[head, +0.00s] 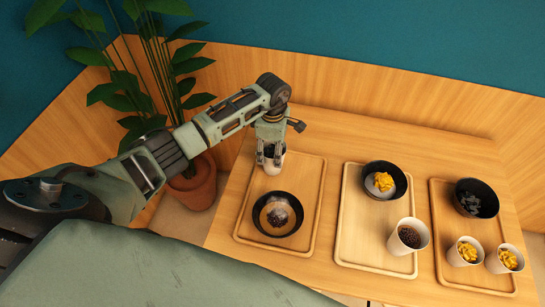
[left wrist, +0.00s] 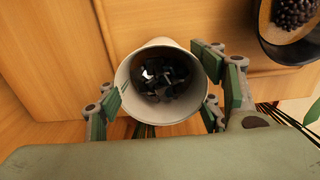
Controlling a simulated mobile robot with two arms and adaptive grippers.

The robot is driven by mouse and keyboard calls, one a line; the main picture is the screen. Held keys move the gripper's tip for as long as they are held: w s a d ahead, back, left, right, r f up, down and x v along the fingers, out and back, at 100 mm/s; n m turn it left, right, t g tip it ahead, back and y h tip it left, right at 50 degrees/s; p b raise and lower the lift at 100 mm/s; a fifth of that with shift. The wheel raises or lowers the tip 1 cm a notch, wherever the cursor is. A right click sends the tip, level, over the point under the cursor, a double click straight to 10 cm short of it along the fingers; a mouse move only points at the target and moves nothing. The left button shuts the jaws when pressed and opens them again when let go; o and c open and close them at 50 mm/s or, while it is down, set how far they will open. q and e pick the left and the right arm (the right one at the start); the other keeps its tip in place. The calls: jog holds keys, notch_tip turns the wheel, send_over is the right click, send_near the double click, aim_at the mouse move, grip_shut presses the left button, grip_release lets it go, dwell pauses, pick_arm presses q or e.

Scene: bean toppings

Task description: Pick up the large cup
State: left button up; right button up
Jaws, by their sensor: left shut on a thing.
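The large cup (left wrist: 165,116) is white and holds dark, blocky pieces. In the left wrist view it sits between the fingers of my left gripper (left wrist: 162,100), which is shut on it from both sides. In the head view the gripper (head: 271,152) is at the back of the left tray (head: 311,184), and only part of the cup shows between its fingers. I cannot tell whether the cup's base touches the tray. Another white cup (head: 417,233) with dark beans stands on the middle tray (head: 353,232). My right gripper is not in view.
A black bowl (head: 260,221) with dark beans sits on the left tray, in front of the gripper. Another bowl (head: 398,176) is on the middle tray. The right tray (head: 446,205) holds a bowl and two small yellow-topped cups (head: 458,261). A potted plant (head: 197,185) stands left of the table.

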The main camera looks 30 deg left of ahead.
pick_arm(q)
jog(key=shift+r, duration=0.15)
jog(key=shift+w+a+r, duration=0.1)
jog(key=shift+r, duration=0.15)
jog(key=d+r+b, duration=0.5)
jog(key=d+r, duration=0.5)
jog(key=d, duration=0.1)
jog(key=shift+w+d+r, duration=0.15)
jog(key=shift+w+d, duration=0.25)
notch_tip(320, 180, up, 3)
jog(key=shift+f+p, duration=0.2)
jog(key=shift+p, duration=0.35)
